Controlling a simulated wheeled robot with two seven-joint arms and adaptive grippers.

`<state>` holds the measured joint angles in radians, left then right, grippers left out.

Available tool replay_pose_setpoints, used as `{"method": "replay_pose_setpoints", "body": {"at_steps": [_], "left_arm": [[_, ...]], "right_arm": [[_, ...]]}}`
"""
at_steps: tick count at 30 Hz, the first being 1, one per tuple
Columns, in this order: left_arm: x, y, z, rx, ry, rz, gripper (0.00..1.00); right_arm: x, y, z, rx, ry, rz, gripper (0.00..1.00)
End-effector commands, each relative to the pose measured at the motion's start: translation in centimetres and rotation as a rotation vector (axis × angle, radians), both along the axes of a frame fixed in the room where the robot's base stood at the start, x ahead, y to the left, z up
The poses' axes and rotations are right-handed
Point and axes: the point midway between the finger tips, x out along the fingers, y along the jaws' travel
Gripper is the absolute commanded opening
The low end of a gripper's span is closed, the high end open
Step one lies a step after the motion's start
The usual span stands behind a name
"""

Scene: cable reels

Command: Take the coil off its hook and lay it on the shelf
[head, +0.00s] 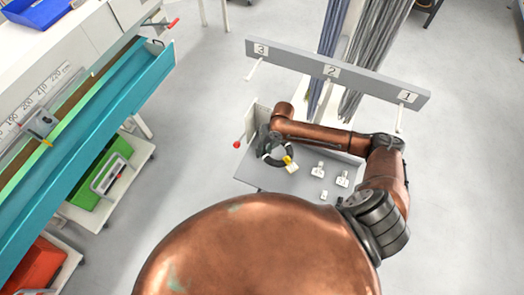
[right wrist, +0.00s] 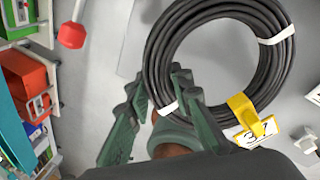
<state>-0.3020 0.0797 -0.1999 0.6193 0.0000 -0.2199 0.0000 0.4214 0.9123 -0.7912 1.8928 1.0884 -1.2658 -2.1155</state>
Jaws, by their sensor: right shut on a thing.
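A black coil (head: 279,159) with white ties and a yellow tag (right wrist: 245,112) is over the grey shelf (head: 325,191) in the head view. The coil fills the upper middle of the right wrist view (right wrist: 158,55). My right gripper (right wrist: 160,88) is shut on the coil's near left side, one green finger on each side of the bundle. In the head view the right gripper (head: 264,143) is small and dark at the coil's left. I cannot tell whether the coil touches the shelf. The hooks labelled 3 (head: 254,69), 2 (head: 325,96) and 1 (head: 400,119) show no coil. My left gripper is out of view.
White label tags (head: 318,169) stand on the shelf right of the coil. A red-knobbed lever (head: 237,144) sticks out at the shelf's left. The grey hook board (head: 290,60) stands behind, with hanging cables (head: 372,60) beyond it. A teal-edged bench (head: 95,145) is at the left.

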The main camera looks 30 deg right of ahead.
Motion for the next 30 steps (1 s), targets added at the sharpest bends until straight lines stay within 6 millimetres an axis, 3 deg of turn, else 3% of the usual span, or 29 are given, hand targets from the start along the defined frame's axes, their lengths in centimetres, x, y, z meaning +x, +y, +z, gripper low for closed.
{"method": "replay_pose_setpoints", "body": {"at_steps": [19, 30], "left_arm": [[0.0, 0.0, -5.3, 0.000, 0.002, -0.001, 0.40], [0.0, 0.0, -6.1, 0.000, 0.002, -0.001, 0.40]], "right_arm": [[0.0, 0.0, -5.8, 0.000, -0.002, -0.002, 0.00], [0.1, 0.0, -6.7, -0.002, -0.003, -0.001, 0.00]]}}
